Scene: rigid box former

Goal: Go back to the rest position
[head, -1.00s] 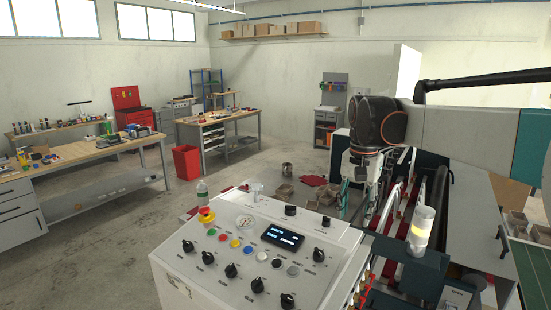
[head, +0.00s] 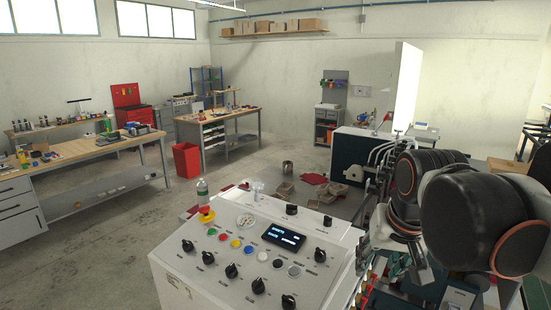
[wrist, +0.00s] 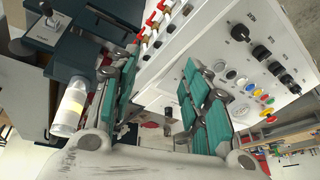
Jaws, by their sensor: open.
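My gripper shows in the wrist view (wrist: 158,95) with its two teal-padded fingers spread apart and nothing between them. In the head view my gripper (head: 395,245) hangs under the dark wrist joints at the lower right, partly hidden. It is just right of the white control console (head: 250,250). The console's knobs and coloured buttons also show at the upper right of the wrist view (wrist: 240,75).
A white and yellow cylinder (wrist: 70,105) stands close to the left finger in the wrist view. Small tan boxes (head: 284,191) lie behind the console. Open floor (head: 110,235) lies to the left.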

